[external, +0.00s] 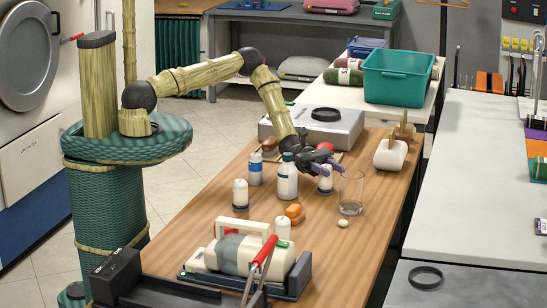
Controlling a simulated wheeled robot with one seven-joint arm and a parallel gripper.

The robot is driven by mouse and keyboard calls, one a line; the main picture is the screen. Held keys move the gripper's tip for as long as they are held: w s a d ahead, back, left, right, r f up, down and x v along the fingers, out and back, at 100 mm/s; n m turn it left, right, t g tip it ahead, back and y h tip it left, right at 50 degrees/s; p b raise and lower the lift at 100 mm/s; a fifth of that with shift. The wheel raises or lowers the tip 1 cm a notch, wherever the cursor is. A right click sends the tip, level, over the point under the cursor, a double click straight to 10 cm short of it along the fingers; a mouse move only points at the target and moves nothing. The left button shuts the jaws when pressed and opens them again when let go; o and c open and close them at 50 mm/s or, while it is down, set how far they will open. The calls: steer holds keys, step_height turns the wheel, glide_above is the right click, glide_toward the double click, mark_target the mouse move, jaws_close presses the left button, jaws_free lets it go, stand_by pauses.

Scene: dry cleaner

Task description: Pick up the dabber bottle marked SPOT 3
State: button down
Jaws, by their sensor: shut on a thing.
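My gripper (328,164) is low over the wooden table, its purple-tipped fingers shut at the top of a small white bottle (325,183). The fingers partly cover the bottle. It looks upright; I cannot tell whether its base touches the table. Similar white bottles stand at the left (240,193) and nearer the front (282,228), the latter partly hidden by a machine. A blue-and-white bottle (256,168) and a larger bottle with a grey-green cap (287,181) stand left of my gripper. The markings are too small to read, so I cannot tell which is SPOT 3.
A clear glass (351,193) stands close to the right of the held bottle. An orange block (294,212) and a small pale round thing (342,223) lie in front. A cream machine (240,254) fills the table's front; a grey case (318,125) lies behind.

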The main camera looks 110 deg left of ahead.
steer(key=shift+r, duration=0.1)
step_height(320, 180, up, 10)
steer(key=shift+f+b, duration=0.1)
steer(key=shift+b, duration=0.2)
stand_by(0.8)
